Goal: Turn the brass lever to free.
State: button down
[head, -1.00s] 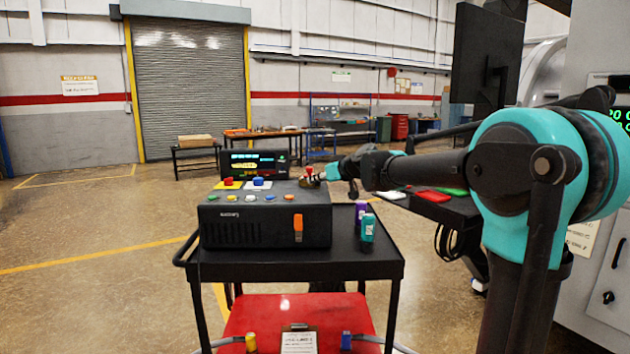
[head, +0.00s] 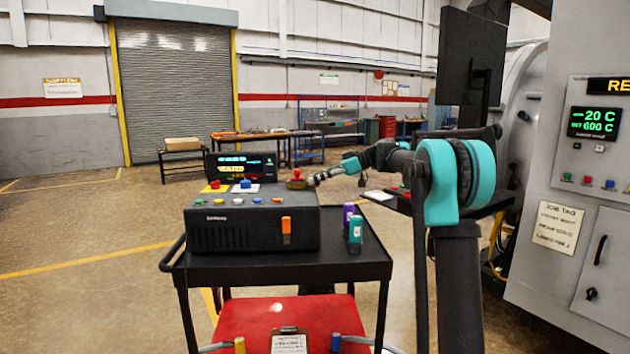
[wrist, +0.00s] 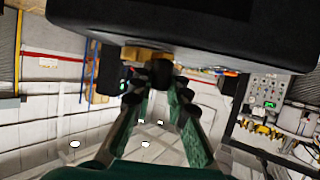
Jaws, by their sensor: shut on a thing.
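The brass lever (head: 298,184) sits at the right end of the top of the black console (head: 252,228), beside a red knob (head: 296,173). My gripper (head: 312,181) reaches it from the right, its fingertips at the lever. In the wrist view the two fingers of my gripper (wrist: 161,78) close on a dark rounded end, with the brass body (wrist: 136,54) just behind it. The console's dark underside or edge (wrist: 200,20) fills the top of that view. The lever's exact angle and any position marks are too small to tell.
The console stands on a black cart (head: 350,262), with a purple bottle (head: 348,215) and a teal bottle (head: 355,230) close to its right side. A small display (head: 241,166) stands behind. The furnace cabinet (head: 555,180) is at right. Open floor lies left.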

jog(key=shift+w+d+n+g, duration=0.1)
jog(key=shift+w+n+g, duration=0.2)
jog(key=shift+n+g, duration=0.25)
jog(key=shift+g, duration=0.25)
jog(key=shift+w, duration=0.1)
jog(key=c, duration=1.5)
grip_release()
jog(key=shift+o, duration=0.2)
jog(key=v, duration=1.2)
